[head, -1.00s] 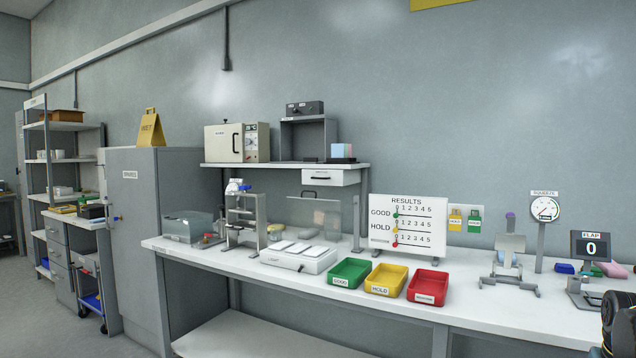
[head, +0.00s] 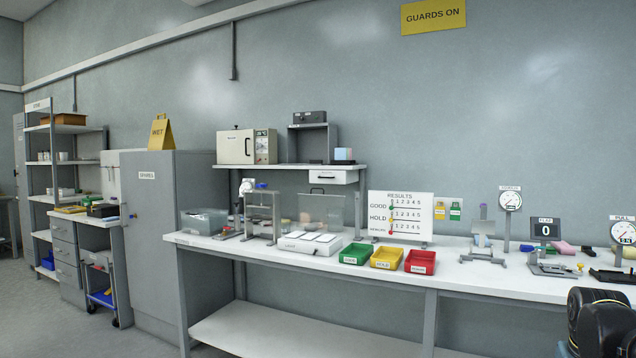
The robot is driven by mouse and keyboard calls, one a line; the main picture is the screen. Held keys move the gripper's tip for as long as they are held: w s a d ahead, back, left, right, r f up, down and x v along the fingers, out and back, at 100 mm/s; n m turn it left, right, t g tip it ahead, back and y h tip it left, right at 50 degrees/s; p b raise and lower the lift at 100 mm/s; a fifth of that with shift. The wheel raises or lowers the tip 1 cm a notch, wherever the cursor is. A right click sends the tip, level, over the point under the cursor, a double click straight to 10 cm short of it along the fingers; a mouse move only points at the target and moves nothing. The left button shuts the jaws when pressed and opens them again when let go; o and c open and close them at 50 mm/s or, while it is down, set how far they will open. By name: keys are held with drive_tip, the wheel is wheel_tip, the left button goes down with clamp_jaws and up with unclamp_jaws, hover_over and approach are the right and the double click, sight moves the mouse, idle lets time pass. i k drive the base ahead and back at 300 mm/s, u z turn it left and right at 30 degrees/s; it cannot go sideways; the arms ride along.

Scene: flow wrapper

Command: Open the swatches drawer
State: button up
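A small white drawer (head: 333,177) hangs under the right end of the raised shelf (head: 290,166) above the bench. It appears shut, with a small dark handle or label on its front; its wording is too small to read. A grey stack of drawers (head: 66,252) under the side bench at the far left also appears shut, with no readable labels. I cannot tell by label which one is the swatches drawer. A dark part of my arm shows at the bottom right corner, away from both. My gripper itself is not in view.
The long white bench (head: 470,276) holds green (head: 354,253), yellow (head: 386,257) and red (head: 421,261) bins, a results board (head: 400,216) and gauges. A grey cabinet (head: 165,230) stands left of it. A blue-shelved cart (head: 101,285) is farther left. Floor at lower left is clear.

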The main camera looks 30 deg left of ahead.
sight(316, 176)
drive_tip(key=u, duration=1.3)
drive_tip(key=i, duration=0.7)
